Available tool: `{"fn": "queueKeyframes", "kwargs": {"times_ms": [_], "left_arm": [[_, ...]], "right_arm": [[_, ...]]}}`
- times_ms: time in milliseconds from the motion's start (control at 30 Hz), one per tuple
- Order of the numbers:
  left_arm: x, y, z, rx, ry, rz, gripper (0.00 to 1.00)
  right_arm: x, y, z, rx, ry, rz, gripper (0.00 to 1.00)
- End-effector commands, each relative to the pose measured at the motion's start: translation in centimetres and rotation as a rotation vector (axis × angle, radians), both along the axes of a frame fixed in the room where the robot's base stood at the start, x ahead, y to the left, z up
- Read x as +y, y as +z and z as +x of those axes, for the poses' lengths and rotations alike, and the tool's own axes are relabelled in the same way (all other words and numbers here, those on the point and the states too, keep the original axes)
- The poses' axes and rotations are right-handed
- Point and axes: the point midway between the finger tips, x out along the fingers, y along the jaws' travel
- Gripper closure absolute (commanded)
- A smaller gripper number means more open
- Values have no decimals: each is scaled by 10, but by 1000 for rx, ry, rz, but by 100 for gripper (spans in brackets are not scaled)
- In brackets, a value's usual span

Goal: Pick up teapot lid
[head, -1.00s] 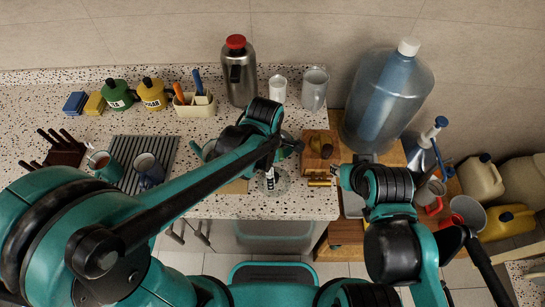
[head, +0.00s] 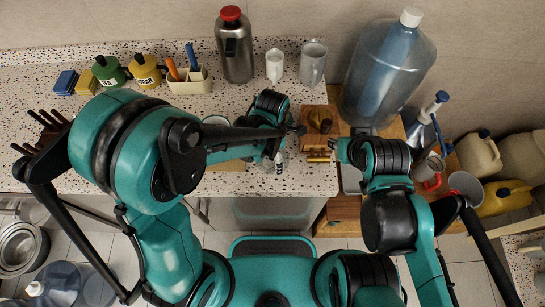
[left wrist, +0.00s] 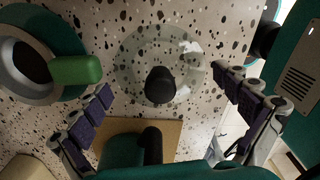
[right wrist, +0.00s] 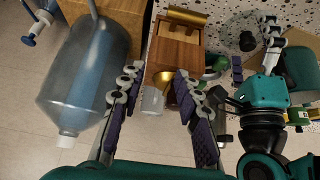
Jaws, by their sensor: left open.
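A clear glass lid (left wrist: 128,68) with a black knob (left wrist: 160,85) lies on the speckled counter in the left wrist view. My left gripper (left wrist: 167,90) is open above it, with one finger on each side of the knob and apart from it. A teal round pot (left wrist: 38,62) with a pale rim, a dark opening and a green handle stands left of the lid. In the head view my left gripper (head: 280,150) is over the counter's front part, and my arm mostly hides the lid. My right gripper (right wrist: 156,76) is open and empty, near the wooden box.
A wooden box (right wrist: 178,45) stands right of the lid area. A large water bottle (head: 385,85) is behind my right gripper. A tan board (left wrist: 108,128) lies near the lid.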

Motion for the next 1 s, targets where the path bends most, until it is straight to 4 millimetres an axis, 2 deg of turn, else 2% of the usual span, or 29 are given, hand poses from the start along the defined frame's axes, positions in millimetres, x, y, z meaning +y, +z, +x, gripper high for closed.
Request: {"fn": "queueKeyframes", "kwargs": {"times_ms": [67,300,367,500,933,1000], "left_arm": [[0,1,0,0,0,0,0],[0,1,0,0,0,0,63],[0,1,0,0,0,0,77],[0,0,-1,1,0,0,81],[0,2,-3,3,-1,-1,81],[0,7,-6,4,-1,-1,98]], "right_arm": [[0,0,0,0,0,0,67],[0,0,0,0,0,0,67],[0,0,0,0,0,0,67],[0,0,0,0,0,0,67],[0,1,0,0,0,0,67],[0,4,0,0,0,0,67]]}}
